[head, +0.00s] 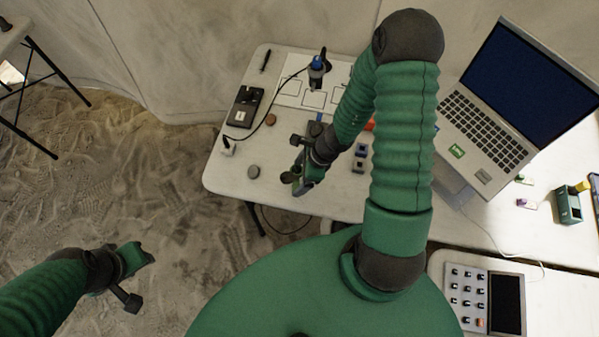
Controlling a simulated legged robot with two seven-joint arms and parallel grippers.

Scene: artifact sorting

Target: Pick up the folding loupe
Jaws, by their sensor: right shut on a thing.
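My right gripper (304,183) is over the front edge of the white table, left of the picture's middle. It is shut on a small dark thing (287,177) at its fingertips. This looks like the folding loupe, but the fingers hide most of it and its shape is unclear. My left gripper (141,257) is low at the left over the sandy floor, away from the table. Its fingers are seen from above and I cannot tell whether they are apart.
The white table (228,181) holds a brown disc (254,171), another disc (270,119), a black device (244,107), a blue-topped tool (316,68) and a marked sheet (290,95). A laptop (490,120) and a knobbed panel (467,300) stand right. A cable crosses the table.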

